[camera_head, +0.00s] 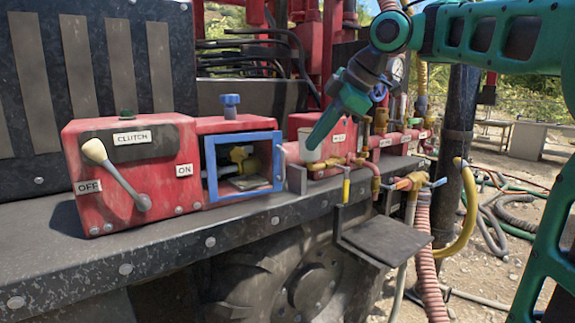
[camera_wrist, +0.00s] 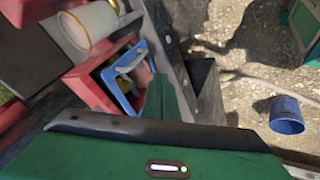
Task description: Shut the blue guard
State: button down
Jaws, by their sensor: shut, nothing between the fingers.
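The blue guard (camera_head: 243,137) is a square open frame on the front of a red box, left of centre in the head view. A yellow valve (camera_head: 238,155) shows through it. In the wrist view the guard (camera_wrist: 143,58) lies at a slant against the red box; I cannot tell how wide any gap between them is. My gripper (camera_head: 314,144) is shut and empty, pointing down just right of the guard. In the wrist view its green fingers (camera_wrist: 160,88) reach up close to the guard's edge; I cannot tell whether they touch it.
A red clutch box (camera_head: 130,170) with a cream-knobbed lever (camera_head: 118,175) stands to the left. A pale cup (camera_head: 313,152) is beside my gripper. Red pipework and valves (camera_head: 385,140) crowd the right. A dark step (camera_head: 383,236) juts out in front. A blue bucket (camera_wrist: 286,116) is on the ground.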

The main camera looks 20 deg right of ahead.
jog(key=w+a+f, duration=0.3)
jog(key=w+f, duration=0.5)
jog(key=w, duration=0.1)
jog(key=shift+a+r, duration=0.1)
jog(key=shift+a, duration=0.05)
dwell(0.4)
